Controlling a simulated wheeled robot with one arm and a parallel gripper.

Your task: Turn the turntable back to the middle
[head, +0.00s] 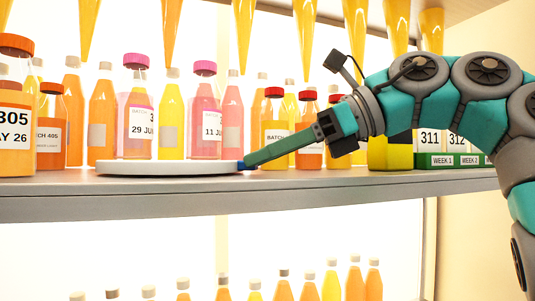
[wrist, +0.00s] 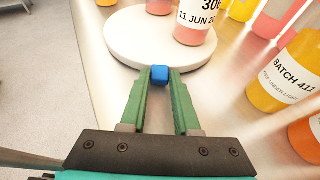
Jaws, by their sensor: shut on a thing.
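The turntable (head: 150,169) is a flat white disc lying on the shelf near its front edge. Its rim also shows in the wrist view (wrist: 120,45). A small blue knob (wrist: 160,74) sits at the turntable's near rim. My gripper (wrist: 160,80) has green fingers, and their tips are shut on the blue knob. In the head view my gripper (head: 243,164) reaches in from the right to the disc's right rim. A bottle with pink liquid labelled 11 JUN (wrist: 195,25) stands on the disc. A bottle labelled 29 JUN (head: 138,125) appears over the disc too.
Several juice bottles stand close by, including BATCH 411 (wrist: 290,72) right of my gripper. A labelled box (head: 435,160) is at the shelf's right. Orange cones (head: 172,25) hang above. The shelf's front edge (head: 250,200) is clear. More bottles stand below.

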